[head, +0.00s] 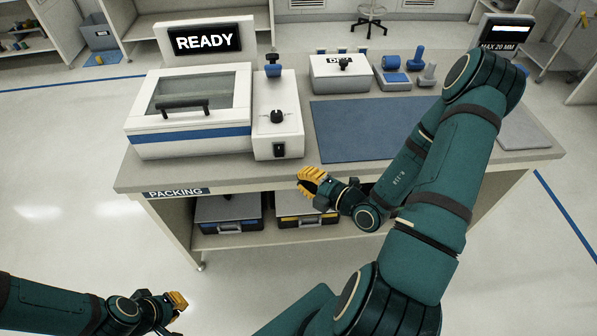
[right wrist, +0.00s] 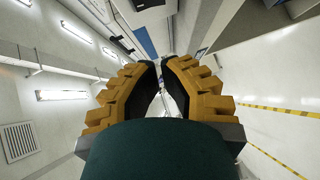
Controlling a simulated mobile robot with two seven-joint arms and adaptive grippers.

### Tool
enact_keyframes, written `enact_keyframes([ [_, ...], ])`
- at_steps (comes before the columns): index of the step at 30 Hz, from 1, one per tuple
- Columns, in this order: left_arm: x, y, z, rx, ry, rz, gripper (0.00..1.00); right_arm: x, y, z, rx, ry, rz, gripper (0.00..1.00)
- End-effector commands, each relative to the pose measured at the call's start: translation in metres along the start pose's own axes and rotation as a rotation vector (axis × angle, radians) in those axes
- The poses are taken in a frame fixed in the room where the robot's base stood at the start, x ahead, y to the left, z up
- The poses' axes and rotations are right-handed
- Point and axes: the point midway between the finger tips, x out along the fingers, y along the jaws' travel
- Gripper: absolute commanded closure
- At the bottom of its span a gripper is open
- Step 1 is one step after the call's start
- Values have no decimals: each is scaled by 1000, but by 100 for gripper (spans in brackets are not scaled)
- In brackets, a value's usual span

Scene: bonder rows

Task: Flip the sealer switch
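The sealer (head: 190,110) is a white machine with a windowed lid, a blue stripe and a control box (head: 278,105) on its right side. A small black switch (head: 279,149) is low on the front of that box. My right gripper (head: 306,181) is below and to the right of the switch, in front of the table edge and apart from the switch. In the right wrist view its yellow fingers (right wrist: 158,66) come nearly together at the tips, with nothing seen between them. My left gripper (head: 180,300) is at lower left, away from the table; its finger gap is not clear.
The table (head: 150,178) has a PACKING label on its front edge. A READY display (head: 204,40) stands behind the sealer. A blue mat (head: 350,130) lies to its right, with a white device (head: 340,73) behind. Cases (head: 228,212) sit on the lower shelf.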

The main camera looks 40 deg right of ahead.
Motion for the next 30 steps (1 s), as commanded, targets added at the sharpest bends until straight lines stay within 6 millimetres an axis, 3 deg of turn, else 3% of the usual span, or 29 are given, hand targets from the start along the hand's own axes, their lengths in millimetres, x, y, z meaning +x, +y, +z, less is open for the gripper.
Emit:
enact_keyframes([
  [13,10,-4,5,3,-10,1,100,86,-1,-1,0,4,1,100],
  [21,14,-5,7,4,-14,1,100,108,-1,23,-1,1,0,100],
  [30,14,-5,7,4,-15,1,100,112,0,28,0,1,-1,100],
])
